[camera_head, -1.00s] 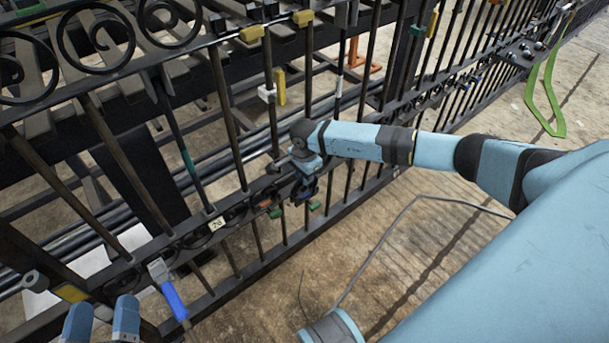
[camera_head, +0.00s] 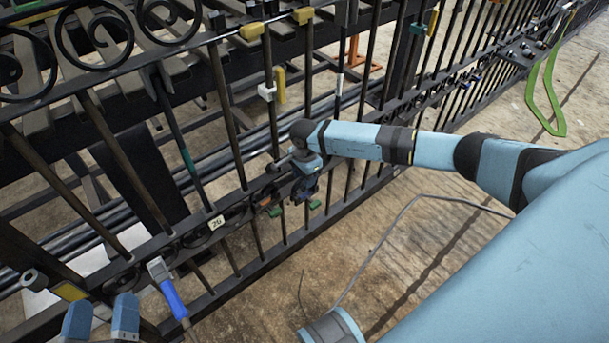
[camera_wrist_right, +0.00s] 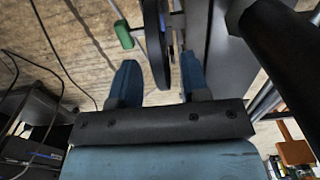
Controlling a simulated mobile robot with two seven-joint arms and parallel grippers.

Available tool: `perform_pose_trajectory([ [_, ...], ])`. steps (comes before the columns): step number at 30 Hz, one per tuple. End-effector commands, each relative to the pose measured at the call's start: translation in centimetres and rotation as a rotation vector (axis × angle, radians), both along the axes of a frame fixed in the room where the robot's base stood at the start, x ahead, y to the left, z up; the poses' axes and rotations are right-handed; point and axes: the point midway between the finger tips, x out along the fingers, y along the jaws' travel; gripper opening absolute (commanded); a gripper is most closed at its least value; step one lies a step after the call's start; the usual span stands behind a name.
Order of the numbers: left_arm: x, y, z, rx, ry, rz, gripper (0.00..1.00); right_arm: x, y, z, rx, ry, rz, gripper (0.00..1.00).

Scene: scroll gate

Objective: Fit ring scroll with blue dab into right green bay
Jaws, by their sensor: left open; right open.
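My right gripper (camera_head: 304,192) is at the lower rail of the gate, beside two green tabs (camera_head: 276,212). In the right wrist view its open fingers (camera_wrist_right: 157,78) stand on either side of a dark curved piece (camera_wrist_right: 154,42), apparently a ring scroll seen edge-on. A small blue patch shows close beside it; I cannot tell whether it is the blue dab. A green block (camera_wrist_right: 123,34) is just left of the piece. The right green bay cannot be clearly made out behind my gripper. My left gripper (camera_head: 100,318) is open and empty at the bottom left.
The dark gate (camera_head: 240,170) has upright bars close around my right gripper. A blue-handled tool (camera_head: 172,296) hangs at the lower rail, near my left gripper. Yellow blocks (camera_head: 252,31) sit on the upper rail. A green strap (camera_head: 548,95) hangs at the right. Floor in front is mostly open.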

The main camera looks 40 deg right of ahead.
Motion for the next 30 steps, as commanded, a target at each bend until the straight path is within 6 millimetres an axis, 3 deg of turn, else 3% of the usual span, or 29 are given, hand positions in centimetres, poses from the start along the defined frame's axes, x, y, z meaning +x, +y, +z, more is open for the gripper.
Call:
perform_pose_trajectory([
  [5, -0.2, -0.6, 2.9, -0.047, -0.060, -0.030, 0.68, 0.0, 0.0, 0.0, 0.000, 0.000, 0.000, 0.42],
  [6, -0.3, -0.8, 4.1, -0.058, -0.077, -0.036, 0.68, 0.1, -0.1, 1.3, 0.000, -0.004, 0.000, 0.42],
  [9, -0.4, -0.6, 4.8, -0.065, -0.097, -0.022, 0.68, 0.1, -0.1, 4.1, -0.001, -0.004, 0.000, 0.42],
  [15, 0.0, 0.2, 2.2, 0.010, 0.015, 0.007, 0.68, 0.1, -0.1, 8.8, -0.001, -0.004, 0.000, 0.42],
  [21, 0.0, 0.8, 0.3, 0.061, 0.091, 0.024, 0.68, 0.0, 0.0, 12.3, -0.001, -0.002, 0.001, 0.42],
  [30, 0.0, 1.1, -0.7, 0.085, 0.128, 0.031, 0.68, 0.0, 0.0, 13.9, 0.000, -0.001, 0.000, 0.42],
])
